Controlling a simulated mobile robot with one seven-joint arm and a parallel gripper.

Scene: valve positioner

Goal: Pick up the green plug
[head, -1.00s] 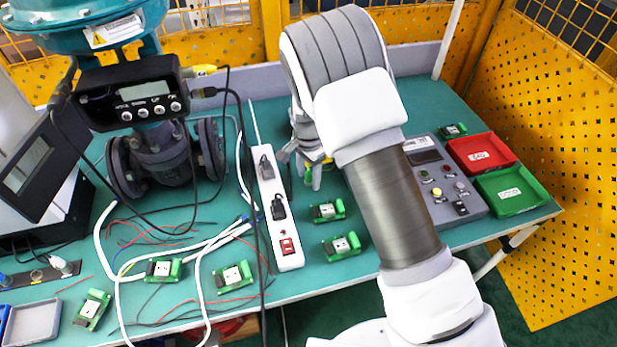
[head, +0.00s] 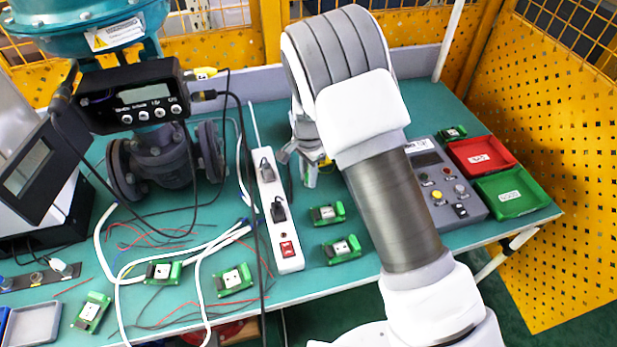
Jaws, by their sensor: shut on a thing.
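My gripper (head: 307,172) points down at the bench behind the arm, just right of the white power strip. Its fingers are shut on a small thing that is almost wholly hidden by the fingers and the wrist. I take it to be the green plug, but its shape cannot be made out. A small yellow patch shows beside the fingers. Whether the held thing touches the bench cannot be told.
Green modules (head: 327,213) (head: 342,249) lie in front. A grey control box (head: 470,205), red tray (head: 482,150) and green tray (head: 512,192) are right. The valve (head: 160,160) and loose cables are left.

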